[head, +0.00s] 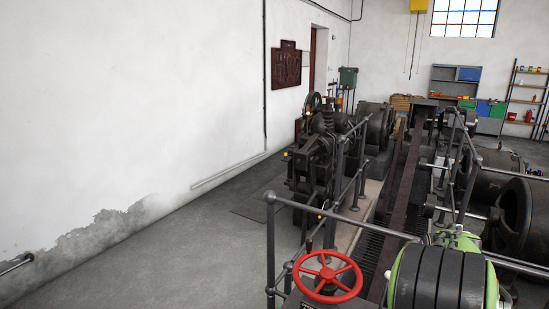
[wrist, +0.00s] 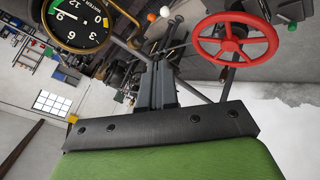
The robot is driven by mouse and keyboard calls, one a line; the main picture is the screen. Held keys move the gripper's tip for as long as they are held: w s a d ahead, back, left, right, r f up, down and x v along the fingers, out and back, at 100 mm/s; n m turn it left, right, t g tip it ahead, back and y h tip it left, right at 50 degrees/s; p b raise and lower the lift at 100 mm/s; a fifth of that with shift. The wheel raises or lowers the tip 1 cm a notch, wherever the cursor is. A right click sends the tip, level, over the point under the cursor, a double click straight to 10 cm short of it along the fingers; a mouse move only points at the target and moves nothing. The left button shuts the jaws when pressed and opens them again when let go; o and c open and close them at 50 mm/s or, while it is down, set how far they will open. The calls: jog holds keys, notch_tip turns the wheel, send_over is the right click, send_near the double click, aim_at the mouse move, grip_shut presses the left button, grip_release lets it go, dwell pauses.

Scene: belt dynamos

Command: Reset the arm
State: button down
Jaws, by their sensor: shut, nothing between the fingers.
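My gripper (wrist: 158,68) shows in the middle of the wrist view, its grey fingers together with nothing between them. A black bolted bar and a green surface fill the bottom of that view behind the fingers. I cannot make out the fingers in the head view. The red handwheel (head: 327,273) stands at the bottom of the head view. It also shows at the upper right of the wrist view (wrist: 232,45), apart from the fingers.
A round gauge (wrist: 80,18) with a brass rim is at the wrist view's upper left. Grey pipe railings (head: 345,219) run between the handwheel and the dark machines (head: 315,160). Shelves (head: 525,95) stand at the far right. Floor (head: 190,255) at left is clear beside the white wall.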

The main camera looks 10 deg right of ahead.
jog(key=s+a+r+m+y, duration=0.1)
jog(key=s+a+r+y, duration=0.2)
jog(key=a, duration=0.8)
jog(key=s+a+r+y, duration=0.1)
jog(key=s+a+r, duration=0.3)
jog(key=a, duration=0.6)
jog(key=s+a+f, duration=0.1)
jog(key=s+a, duration=0.4)
jog(key=s, duration=0.3)
jog(key=s+a+f+m+g+y, duration=0.1)
jog(key=s+a+f, duration=0.1)
jog(key=s+a, duration=0.4)
jog(key=s, duration=0.2)
jog(key=shift+s+f+g, duration=0.25)
jog(key=shift+s+g, duration=0.05)
jog(key=shift+a, duration=0.1)
